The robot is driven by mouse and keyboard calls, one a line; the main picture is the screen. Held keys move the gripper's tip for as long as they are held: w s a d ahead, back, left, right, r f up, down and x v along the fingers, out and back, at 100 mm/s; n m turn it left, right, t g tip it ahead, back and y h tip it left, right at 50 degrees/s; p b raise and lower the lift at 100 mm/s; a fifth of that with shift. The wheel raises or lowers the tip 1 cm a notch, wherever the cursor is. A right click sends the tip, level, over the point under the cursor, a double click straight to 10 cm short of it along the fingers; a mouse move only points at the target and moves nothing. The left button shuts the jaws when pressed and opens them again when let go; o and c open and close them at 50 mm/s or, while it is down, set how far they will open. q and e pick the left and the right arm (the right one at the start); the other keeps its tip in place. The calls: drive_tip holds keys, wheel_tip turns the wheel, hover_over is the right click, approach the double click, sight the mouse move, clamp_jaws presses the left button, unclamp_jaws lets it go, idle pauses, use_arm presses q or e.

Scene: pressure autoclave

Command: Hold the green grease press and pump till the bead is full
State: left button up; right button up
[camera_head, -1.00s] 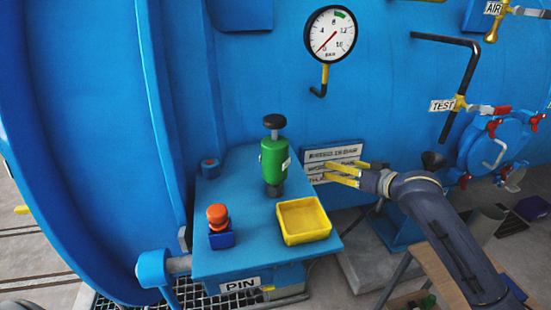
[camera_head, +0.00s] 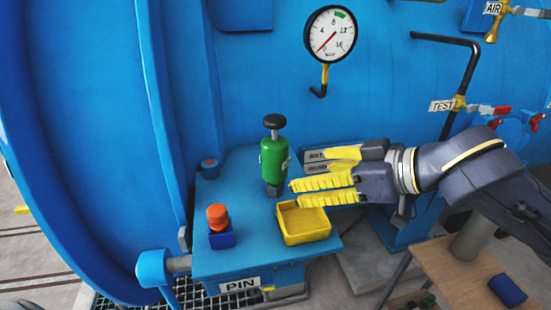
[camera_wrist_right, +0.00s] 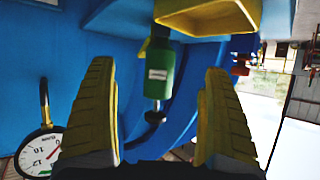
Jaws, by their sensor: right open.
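The green grease press (camera_head: 273,160) stands upright on the blue shelf, with a black knob (camera_head: 274,121) on top. My right gripper (camera_head: 291,192) is open and empty, its yellow fingers pointing left toward the press from its right side. In the head view the fingertips look close to the lower part of the press; I cannot tell whether they touch. In the right wrist view the press (camera_wrist_right: 160,74) appears upside down between the two spread fingers (camera_wrist_right: 160,85), beyond their tips. No grease bead can be made out. My left gripper is not in view.
A yellow tray (camera_head: 304,239) sits on the shelf (camera_head: 240,262) just below my right fingers. An orange-topped blue block (camera_head: 219,240) stands front left. A pressure gauge (camera_head: 330,33) is on the blue vessel wall.

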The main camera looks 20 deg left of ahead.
sight(285, 177)
drive_tip(key=shift+a+f, duration=0.25)
drive_tip(key=shift+a, duration=0.15)
drive_tip(key=shift+x, duration=4.5)
drive_tip(key=c, duration=1.2)
